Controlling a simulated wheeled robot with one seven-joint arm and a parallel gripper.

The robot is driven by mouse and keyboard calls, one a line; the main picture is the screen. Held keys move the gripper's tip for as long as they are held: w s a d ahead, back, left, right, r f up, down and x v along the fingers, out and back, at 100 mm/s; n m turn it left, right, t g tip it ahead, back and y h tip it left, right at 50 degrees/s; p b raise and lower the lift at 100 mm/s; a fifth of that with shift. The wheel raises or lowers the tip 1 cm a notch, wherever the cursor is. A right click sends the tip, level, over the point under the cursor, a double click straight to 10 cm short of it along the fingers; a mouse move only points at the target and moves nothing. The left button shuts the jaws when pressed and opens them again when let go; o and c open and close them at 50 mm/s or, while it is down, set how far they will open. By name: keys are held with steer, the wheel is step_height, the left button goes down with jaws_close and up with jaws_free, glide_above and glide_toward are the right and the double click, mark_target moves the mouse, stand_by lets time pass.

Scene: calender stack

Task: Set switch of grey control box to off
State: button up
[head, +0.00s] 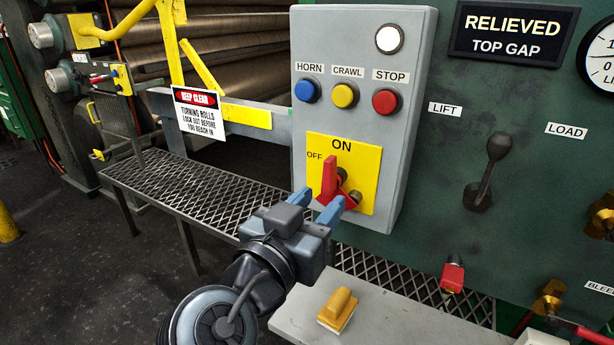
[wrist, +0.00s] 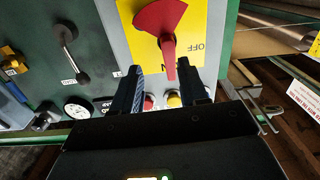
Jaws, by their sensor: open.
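The grey control box (head: 364,120) stands upright in front of a green panel. Its yellow plate (head: 368,160) carries the labels ON at the top and OFF at the left. The red switch handle (head: 329,180) points up towards ON; it also shows in the wrist view (wrist: 168,55), upside down, with its tip towards ON. My gripper (head: 320,201) is open in front of the lower left of the plate. In the wrist view the handle's tip appears between the two fingers (wrist: 165,72), with gaps on both sides. How deep the fingers reach is hard to tell.
Blue (head: 307,91), yellow (head: 344,95) and red (head: 385,102) buttons sit above the plate. A grey ledge (head: 385,320) with a yellow-handled brush (head: 338,309) lies below. A black lever (head: 485,175) is on the panel at right. A mesh walkway (head: 190,190) runs left.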

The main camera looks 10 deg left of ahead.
mark_target(326, 177)
steer(key=shift+m, duration=0.3)
steer(key=w, duration=0.2)
steer(key=w+r+p, duration=0.1)
steer(key=w, duration=0.1)
steer(key=w+d, duration=0.1)
steer(key=w, duration=0.2)
steer(key=shift+r+p, duration=0.25)
steer(key=shift+p, duration=0.15)
jaws_close()
